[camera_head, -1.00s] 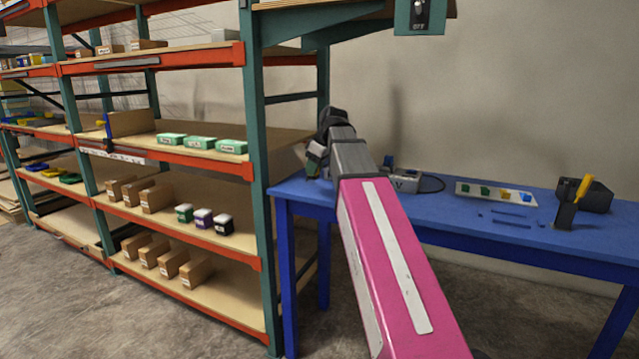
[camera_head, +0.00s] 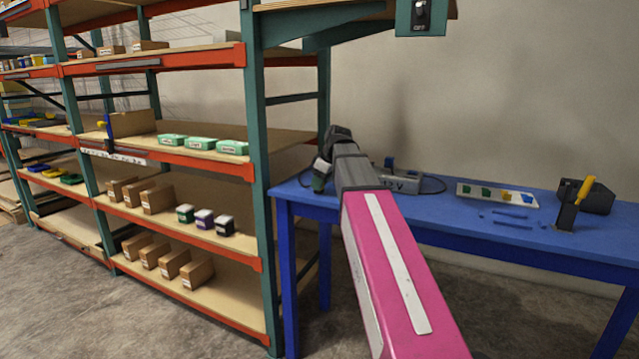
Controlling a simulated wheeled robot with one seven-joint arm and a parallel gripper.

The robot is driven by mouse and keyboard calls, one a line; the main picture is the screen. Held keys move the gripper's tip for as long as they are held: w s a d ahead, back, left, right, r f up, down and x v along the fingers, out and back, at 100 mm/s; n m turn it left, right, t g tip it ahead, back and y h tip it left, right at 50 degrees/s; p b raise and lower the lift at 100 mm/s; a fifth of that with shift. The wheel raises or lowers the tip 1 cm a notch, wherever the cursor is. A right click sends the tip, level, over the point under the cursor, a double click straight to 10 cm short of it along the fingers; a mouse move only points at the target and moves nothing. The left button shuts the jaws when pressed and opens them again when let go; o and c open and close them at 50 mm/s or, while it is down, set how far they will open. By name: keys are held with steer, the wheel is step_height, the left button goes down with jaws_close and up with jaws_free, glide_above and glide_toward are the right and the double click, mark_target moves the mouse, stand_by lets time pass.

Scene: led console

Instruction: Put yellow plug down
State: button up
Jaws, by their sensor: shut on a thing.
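My gripper (camera_head: 319,182) hangs at the left end of the blue table (camera_head: 450,222), beside the shelf post. Only part of it shows below my wrist, and the fingertips are small and dark. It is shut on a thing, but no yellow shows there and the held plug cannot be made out. A grey console box (camera_head: 405,183) with a dark cable stands on the table just right of my arm, partly hidden by it. A pale board (camera_head: 472,199) with green, yellow and blue pieces lies farther right.
A dark holder with a yellow handle (camera_head: 585,189) and a black bin (camera_head: 598,199) stand at the table's right. Small blue bars (camera_head: 512,224) lie before the board. A shelf rack (camera_head: 258,180) with boxes stands close left of the table. A switch box (camera_head: 420,16) hangs above.

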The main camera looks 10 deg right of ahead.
steer(key=o, duration=0.9)
steer(key=shift+f, duration=0.1)
steer(key=v, duration=1.2)
steer(key=shift+a+r, duration=0.1)
steer(key=shift+r, duration=0.1)
